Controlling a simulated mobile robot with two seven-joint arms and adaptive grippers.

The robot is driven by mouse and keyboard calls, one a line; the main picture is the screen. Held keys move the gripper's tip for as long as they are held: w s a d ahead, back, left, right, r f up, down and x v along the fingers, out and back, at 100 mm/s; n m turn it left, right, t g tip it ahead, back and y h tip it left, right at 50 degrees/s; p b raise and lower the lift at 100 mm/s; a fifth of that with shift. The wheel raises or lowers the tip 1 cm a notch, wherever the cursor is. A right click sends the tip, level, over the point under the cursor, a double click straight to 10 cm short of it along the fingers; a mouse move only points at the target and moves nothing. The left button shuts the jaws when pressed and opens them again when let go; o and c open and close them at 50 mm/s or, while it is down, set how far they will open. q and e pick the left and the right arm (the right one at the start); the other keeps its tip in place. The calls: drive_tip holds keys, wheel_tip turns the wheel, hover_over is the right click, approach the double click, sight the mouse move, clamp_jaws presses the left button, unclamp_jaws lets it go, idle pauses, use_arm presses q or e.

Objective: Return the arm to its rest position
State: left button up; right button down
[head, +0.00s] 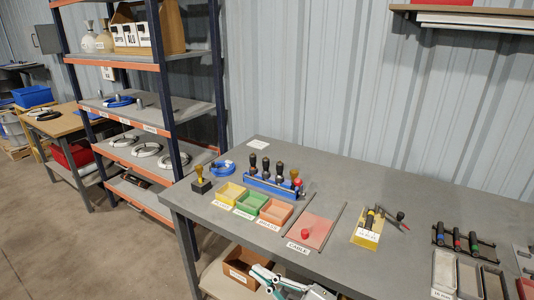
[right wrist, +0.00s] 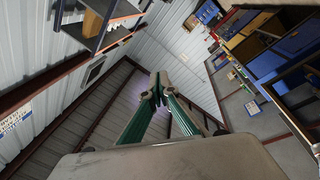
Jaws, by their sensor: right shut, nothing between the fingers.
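My right gripper (head: 266,279) shows at the bottom edge of the head view, in front of the workbench's near edge and beside a cardboard box on the lower shelf. Only part of it is in the picture. In the right wrist view the gripper (right wrist: 158,90) has its green-sided fingers together at the tips, with nothing between them. It points toward open space, with walls and shelving tilted beyond it. My left gripper is in neither view.
A cardboard box (head: 241,268) sits below. A shelf rack (head: 170,110) stands left; floor (head: 70,240) is clear.

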drive_tip(key=s+d+f+m+t+h, duration=0.3)
drive_tip(key=d+f+m+h, duration=0.7)
drive_tip(key=d+f+m, duration=0.4)
drive_tip(key=s+d+f+m+g+h, duration=0.1)
drive_tip(key=s+d+f+g+h, duration=0.1)
drive_tip(key=s+d+f, duration=0.2)
drive_tip(key=s+d+f+m+g+h, duration=0.2)
drive_tip(key=s+d+f, duration=0.3)
drive_tip(key=s+f, duration=0.4)
drive_tip(key=shift+s+d+f+h, duration=0.2)
drive_tip(key=shift+d+f+h, duration=0.1)
drive_tip(key=shift+f, duration=0.2)
